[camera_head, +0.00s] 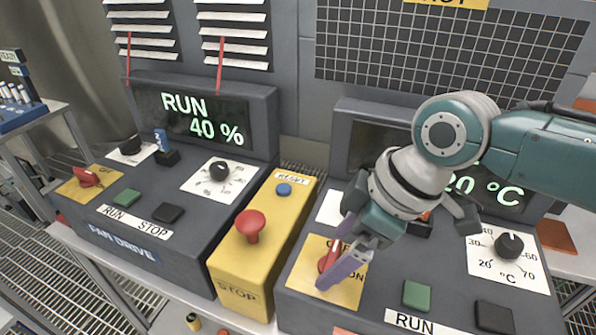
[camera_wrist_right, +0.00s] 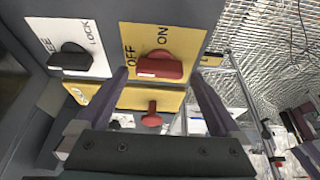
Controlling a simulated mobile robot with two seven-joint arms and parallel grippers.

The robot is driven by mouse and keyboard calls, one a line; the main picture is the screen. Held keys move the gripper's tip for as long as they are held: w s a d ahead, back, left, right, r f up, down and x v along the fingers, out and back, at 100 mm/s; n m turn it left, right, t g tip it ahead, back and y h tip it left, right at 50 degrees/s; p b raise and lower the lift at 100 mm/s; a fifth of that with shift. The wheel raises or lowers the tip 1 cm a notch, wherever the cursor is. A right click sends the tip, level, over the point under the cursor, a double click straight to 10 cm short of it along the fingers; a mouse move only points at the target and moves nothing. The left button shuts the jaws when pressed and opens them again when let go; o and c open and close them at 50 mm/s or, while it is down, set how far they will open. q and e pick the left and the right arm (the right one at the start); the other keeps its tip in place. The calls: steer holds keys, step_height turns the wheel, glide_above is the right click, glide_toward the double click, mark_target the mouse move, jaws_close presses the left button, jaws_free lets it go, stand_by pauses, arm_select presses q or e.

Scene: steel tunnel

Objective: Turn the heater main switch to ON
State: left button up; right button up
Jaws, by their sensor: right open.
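The heater main switch (camera_head: 329,258) is a red rotary handle on a yellow plate (camera_head: 311,274) marked OFF and ON, on the right console. My right gripper (camera_head: 343,250) comes down from the right over this plate and partly covers the switch and its lettering. In the right wrist view the red handle (camera_wrist_right: 160,66) shows beyond and between the two purple fingers (camera_wrist_right: 160,85), which are open. I cannot tell whether they touch it. The handle lies crosswise in that view; its exact pointing is unclear. My left gripper is not in view.
A yellow box with a red STOP button (camera_head: 250,225) and a blue RESET button (camera_head: 284,189) stands left of the plate. A green button (camera_head: 417,295), black button (camera_head: 494,317) and temperature knob (camera_head: 509,245) lie right. A black FREE/LOCK knob (camera_wrist_right: 70,57) is beside the switch.

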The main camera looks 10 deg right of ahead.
steer(key=shift+w+a+f, duration=0.1)
steer(key=shift+a+f, duration=0.05)
steer(key=shift+f, duration=0.25)
steer(key=c, duration=1.2)
